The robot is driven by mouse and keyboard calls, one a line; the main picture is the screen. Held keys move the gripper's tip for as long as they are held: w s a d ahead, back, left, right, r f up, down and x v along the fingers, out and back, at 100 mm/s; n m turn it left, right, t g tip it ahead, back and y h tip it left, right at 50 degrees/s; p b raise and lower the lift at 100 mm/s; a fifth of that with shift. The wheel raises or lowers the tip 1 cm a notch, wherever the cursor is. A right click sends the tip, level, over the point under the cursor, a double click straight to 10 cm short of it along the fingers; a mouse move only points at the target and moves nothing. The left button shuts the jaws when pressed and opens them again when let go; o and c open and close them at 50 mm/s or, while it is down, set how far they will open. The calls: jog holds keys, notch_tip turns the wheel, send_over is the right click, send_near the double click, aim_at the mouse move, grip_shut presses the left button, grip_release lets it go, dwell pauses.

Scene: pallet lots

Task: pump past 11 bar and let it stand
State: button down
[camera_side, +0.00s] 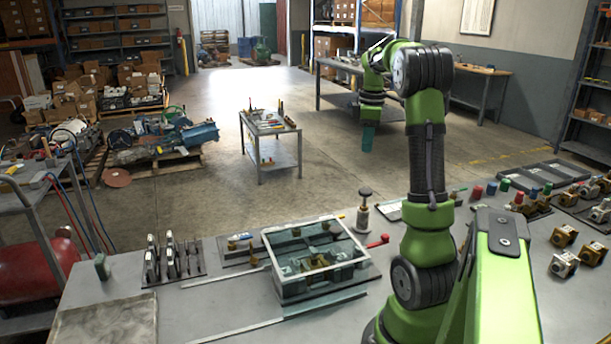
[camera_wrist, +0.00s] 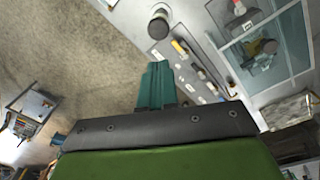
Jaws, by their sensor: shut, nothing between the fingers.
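A pump-like post (camera_side: 362,218) with a dark round knob (camera_side: 364,192) on a pale body stands upright at the far edge of the bench. The dark knob also shows from above at the top of the wrist view (camera_wrist: 159,24). A red-ended lever (camera_side: 378,241) lies beside the post's base on the right. My gripper (camera_side: 367,139) hangs with its teal fingers pointing down, well above the post and apart from it. In the wrist view the fingers (camera_wrist: 155,88) are together and empty. I cannot make out any pressure reading.
A framed clear-topped box (camera_side: 268,246) with brass fittings inside stands on the bench. A strip of fittings (camera_wrist: 185,68) lies beside it. A dark rack (camera_side: 172,260) stands to the left. Several brass parts (camera_side: 563,236) lie at the right. The bench's front left is mostly free.

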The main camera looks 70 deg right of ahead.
aim_at(366, 191)
jog(key=shift+s+d+r+n, duration=0.1)
jog(key=shift+r+n, duration=0.25)
jog(key=shift+n, duration=0.7)
jog(key=shift+s+d+r+n, duration=0.15)
jog(key=shift+r+n, duration=0.25)
jog(key=shift+n, duration=0.7)
jog(key=shift+s+d+r+n, duration=0.1)
jog(key=shift+r+n, duration=0.25)
jog(key=shift+n, duration=0.7)
notch_tip(366, 191, down, 14)
jog(key=shift+f, duration=0.1)
jog(key=shift+f+y, duration=0.3)
jog(key=shift+f, duration=1.55)
